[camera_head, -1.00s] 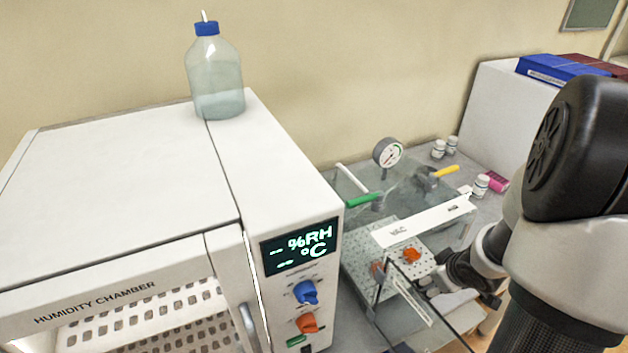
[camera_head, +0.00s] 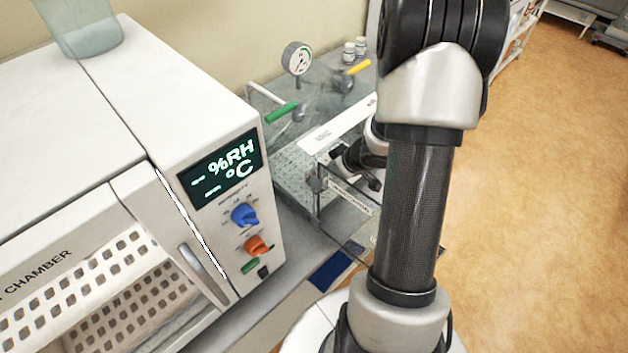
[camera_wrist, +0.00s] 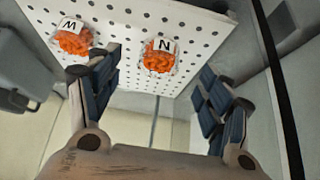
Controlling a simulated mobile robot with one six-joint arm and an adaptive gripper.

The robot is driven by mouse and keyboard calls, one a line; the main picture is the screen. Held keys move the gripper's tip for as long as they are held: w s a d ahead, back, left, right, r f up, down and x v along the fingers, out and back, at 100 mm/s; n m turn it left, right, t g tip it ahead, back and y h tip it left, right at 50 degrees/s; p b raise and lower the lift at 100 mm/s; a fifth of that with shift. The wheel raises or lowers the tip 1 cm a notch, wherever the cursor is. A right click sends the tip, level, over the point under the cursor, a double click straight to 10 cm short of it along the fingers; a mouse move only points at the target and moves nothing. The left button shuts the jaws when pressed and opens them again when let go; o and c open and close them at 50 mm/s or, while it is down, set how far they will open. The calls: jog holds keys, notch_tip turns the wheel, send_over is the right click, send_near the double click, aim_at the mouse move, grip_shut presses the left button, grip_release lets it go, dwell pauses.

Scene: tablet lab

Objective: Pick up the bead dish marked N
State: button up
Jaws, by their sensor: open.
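The bead dish marked N (camera_wrist: 159,58) is a small clear dish of orange beads with a white letter tag. In the wrist view it sits on a white perforated plate (camera_wrist: 205,30), between and beyond the fingertips of my gripper (camera_wrist: 158,64). The gripper is open, with nothing between its fingers; I cannot tell how far it is from the dish. A similar dish of orange beads (camera_wrist: 73,43), its tag reading M or W, sits to the left, just beyond the left finger. In the head view my arm is at the clear vacuum box (camera_head: 345,195); the dishes are hidden there.
The humidity chamber (camera_head: 70,170) stands left of the vacuum box. The box has a gauge (camera_head: 297,58), a green-handled valve (camera_head: 281,112) and a yellow-handled one (camera_head: 358,67). White bottles (camera_head: 355,48) stand behind. Open floor (camera_head: 530,200) lies to the right.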

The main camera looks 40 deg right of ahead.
jog(key=shift+w+a, duration=0.1)
jog(key=shift+w, duration=0.5)
jog(key=b+x, duration=0.3)
jog(key=x, duration=0.2)
jog(key=shift+f, duration=0.1)
jog(key=shift+c, duration=0.2)
jog(key=c, duration=1.1)
